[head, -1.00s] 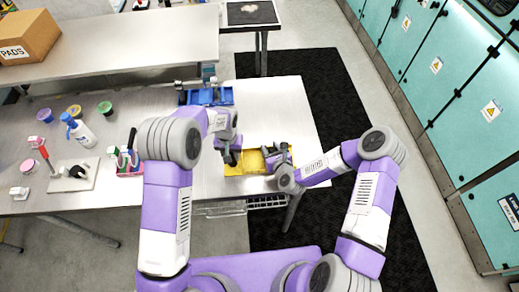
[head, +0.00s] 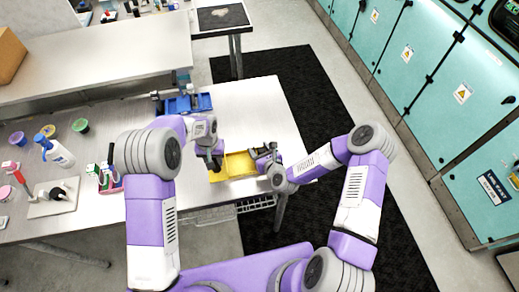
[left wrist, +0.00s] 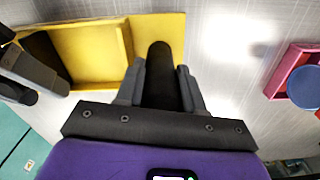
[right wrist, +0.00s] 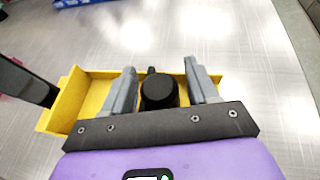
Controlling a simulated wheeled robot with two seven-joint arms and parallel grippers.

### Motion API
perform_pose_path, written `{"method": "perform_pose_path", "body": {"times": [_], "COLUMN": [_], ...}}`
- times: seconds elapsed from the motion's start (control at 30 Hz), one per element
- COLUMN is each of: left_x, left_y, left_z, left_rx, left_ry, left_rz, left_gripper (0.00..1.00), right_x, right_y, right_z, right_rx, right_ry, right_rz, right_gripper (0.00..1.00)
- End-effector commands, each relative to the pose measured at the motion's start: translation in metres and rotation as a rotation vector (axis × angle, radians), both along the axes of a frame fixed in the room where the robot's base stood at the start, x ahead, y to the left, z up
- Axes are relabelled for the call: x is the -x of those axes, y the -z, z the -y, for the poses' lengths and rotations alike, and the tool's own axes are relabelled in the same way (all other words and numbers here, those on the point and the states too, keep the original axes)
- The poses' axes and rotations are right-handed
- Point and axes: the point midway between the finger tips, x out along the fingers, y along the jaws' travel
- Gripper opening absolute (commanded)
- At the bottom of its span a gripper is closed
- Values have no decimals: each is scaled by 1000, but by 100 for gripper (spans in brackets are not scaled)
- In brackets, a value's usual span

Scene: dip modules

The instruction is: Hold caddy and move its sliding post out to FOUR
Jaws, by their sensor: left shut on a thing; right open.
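The yellow caddy (head: 236,164) lies on the metal table, between my two grippers in the head view. It also shows in the left wrist view (left wrist: 90,45) and right wrist view (right wrist: 68,100). My left gripper (left wrist: 160,75) is shut on a black upright grip (left wrist: 160,85) at one end of the caddy. My right gripper (right wrist: 163,80) is open, with its fingers on either side of a black round-topped post (right wrist: 158,90) at the caddy's other part. I cannot tell whether the fingers touch it. No position marking such as FOUR is readable.
A blue tray (head: 188,103) stands behind the caddy. A pink-red holder (head: 110,182), a spray bottle (head: 58,152) and several small cups stand to the left. The table right of the blue tray is clear. Teal cabinets (head: 430,60) line the right side.

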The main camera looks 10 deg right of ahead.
Motion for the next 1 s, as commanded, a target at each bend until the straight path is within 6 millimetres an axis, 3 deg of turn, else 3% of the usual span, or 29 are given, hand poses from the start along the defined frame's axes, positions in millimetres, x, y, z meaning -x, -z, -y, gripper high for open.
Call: {"method": "perform_pose_path", "body": {"times": [0.5,0.97,1.0], "left_x": [0,0,0], "left_y": [0,0,0], "left_z": [1,1,1], "left_rx": [1,1,1], "left_ry": [0,0,0], "left_rz": [1,2,2], "left_gripper": [0,0,40], "right_x": [60,66,66], "right_y": [-25,-27,-27], "right_z": [14,15,15], "right_rx": [1,2,2], "right_ry": [1,1,1], "right_rz": [-4,-2,-2], "right_gripper": [59,59,59]}}
